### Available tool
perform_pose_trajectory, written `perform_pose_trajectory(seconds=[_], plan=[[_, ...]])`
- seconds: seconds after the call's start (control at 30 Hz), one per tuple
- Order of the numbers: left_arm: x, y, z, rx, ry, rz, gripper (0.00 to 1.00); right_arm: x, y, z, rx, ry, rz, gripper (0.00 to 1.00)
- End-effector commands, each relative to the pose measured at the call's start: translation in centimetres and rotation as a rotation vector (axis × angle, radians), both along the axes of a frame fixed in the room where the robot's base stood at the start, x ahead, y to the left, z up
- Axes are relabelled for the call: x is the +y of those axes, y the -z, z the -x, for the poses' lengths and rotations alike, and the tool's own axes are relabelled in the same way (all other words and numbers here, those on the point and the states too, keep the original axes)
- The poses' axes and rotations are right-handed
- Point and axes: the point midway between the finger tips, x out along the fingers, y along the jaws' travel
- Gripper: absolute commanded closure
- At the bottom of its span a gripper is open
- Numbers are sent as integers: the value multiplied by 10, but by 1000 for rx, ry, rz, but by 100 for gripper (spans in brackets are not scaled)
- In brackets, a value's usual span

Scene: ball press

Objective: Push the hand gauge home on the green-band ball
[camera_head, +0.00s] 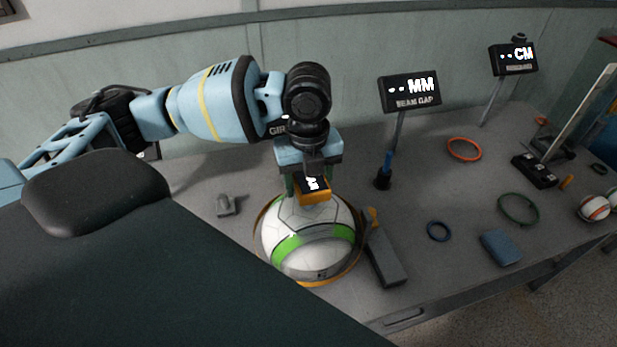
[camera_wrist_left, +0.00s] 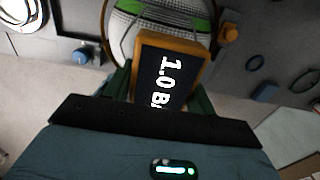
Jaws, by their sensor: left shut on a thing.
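The green-band ball (camera_head: 300,259) is white with a bright green band and sits in an orange ring on the bench. It also shows at the top of the left wrist view (camera_wrist_left: 175,7). My left gripper (camera_head: 310,178) is above the ball, pointing down. It is shut on the hand gauge (camera_head: 312,195), a small orange block with a dark display. In the left wrist view the gauge (camera_wrist_left: 168,62) reads "1.0 B" with the rest hidden, and its end lies close to the ball. I cannot tell how firmly the two touch. My right gripper is not in view.
A "BEAM GAP" display (camera_head: 410,92) reading MM stands behind to the right, with a CM display (camera_head: 513,58) farther right. Blue (camera_head: 439,231), green (camera_head: 519,209) and orange (camera_head: 464,150) rings lie right, near a blue block (camera_head: 501,247).

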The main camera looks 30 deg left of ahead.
Motion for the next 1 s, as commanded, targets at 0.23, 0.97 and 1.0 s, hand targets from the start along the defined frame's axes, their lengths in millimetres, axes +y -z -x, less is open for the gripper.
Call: perform_pose_trajectory(seconds=[0.23, 0.97, 1.0], plan=[[0, 4, 0, -1, 0, 0, 75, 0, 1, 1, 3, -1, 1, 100], [0, 10, 0, -1, 0, -1, 19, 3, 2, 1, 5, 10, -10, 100], [0, 10, 0, 0, 0, -1, 19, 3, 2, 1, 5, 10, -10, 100]])
